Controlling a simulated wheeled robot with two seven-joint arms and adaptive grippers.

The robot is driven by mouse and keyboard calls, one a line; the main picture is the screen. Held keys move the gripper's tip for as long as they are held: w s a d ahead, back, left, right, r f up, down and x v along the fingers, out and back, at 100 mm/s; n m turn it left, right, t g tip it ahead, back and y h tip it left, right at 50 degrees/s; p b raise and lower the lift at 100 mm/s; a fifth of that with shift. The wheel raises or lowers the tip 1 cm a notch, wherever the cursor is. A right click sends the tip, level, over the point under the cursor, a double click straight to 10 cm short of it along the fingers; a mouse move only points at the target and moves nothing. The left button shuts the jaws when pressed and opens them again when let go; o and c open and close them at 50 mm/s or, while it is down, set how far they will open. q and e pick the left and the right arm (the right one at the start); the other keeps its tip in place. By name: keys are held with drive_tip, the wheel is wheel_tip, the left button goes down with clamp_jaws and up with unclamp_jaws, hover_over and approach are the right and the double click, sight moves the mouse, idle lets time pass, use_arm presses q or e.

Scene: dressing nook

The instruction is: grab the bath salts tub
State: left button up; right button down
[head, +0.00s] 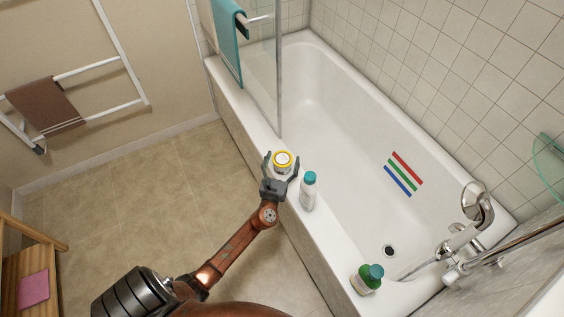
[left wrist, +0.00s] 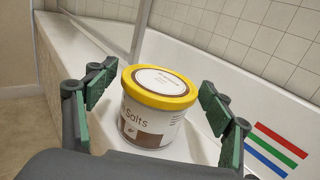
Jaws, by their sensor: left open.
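The bath salts tub (head: 282,161) is white and brown with a yellow-rimmed lid. It stands upright on the bathtub's near rim. In the left wrist view the tub (left wrist: 155,108) shows the word "Salts" and sits between the two fingers. My left gripper (head: 281,165) is open around the tub, one finger on each side. In the left wrist view a gap shows between the tub and each finger of the gripper (left wrist: 158,112). My right gripper is not in view.
A white bottle with a teal cap (head: 308,191) stands on the rim just right of my left gripper. A green bottle (head: 366,279) stands farther along the rim. A glass screen (head: 264,80) rises behind the tub. The bathtub (head: 335,130) is empty apart from coloured stripes.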

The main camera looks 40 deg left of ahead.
use_arm(q)
drive_tip(key=shift+c, duration=0.3)
drive_tip(key=c, duration=1.3)
drive_tip(key=shift+s+a, duration=0.4)
drive_tip(key=shift+s, duration=0.75)
drive_tip(key=o, duration=1.5)
drive_tip(key=shift+s+a, duration=0.1)
drive_tip(key=shift+a, duration=0.05)
drive_tip(key=v, duration=1.2)
